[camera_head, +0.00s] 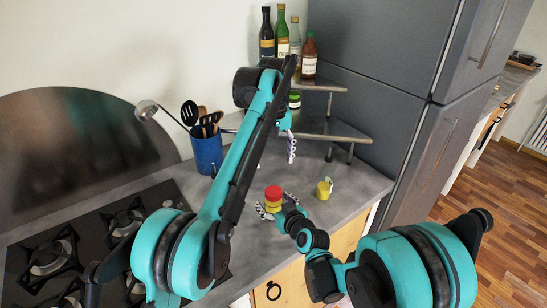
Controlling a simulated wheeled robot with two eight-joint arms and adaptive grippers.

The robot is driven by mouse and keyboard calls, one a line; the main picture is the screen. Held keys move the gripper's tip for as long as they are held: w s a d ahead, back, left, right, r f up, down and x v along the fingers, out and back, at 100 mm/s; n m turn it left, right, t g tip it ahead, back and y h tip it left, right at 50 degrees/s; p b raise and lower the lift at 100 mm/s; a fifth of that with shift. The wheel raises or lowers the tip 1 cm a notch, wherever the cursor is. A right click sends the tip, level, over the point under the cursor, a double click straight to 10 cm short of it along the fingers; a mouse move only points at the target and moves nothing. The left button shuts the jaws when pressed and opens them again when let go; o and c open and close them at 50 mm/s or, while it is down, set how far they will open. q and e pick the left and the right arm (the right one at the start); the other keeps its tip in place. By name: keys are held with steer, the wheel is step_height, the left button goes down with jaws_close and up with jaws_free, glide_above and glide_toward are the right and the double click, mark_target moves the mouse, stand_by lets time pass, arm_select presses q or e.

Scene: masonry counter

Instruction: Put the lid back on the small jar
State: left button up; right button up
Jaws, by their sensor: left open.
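A small red and yellow jar-like object (273,196) stands upright on the grey counter, with a red top. I cannot tell whether that top is a separate lid. My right gripper (275,208) is low at this object, with one dark-and-white finger on each side of it. Whether the fingers touch it is too small to tell. My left gripper (278,154) points down above the counter, behind and higher than the red and yellow object. It is open, with nothing visible in it, and my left arm hides part of it.
A small yellow cup-like item (324,188) stands to the right. A blue utensil holder (207,152) is at the left, near the gas hob (92,232). A tiered corner shelf (335,138) carries bottles (309,57) and a small green-banded jar (294,101).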

steer(key=v, duration=1.2)
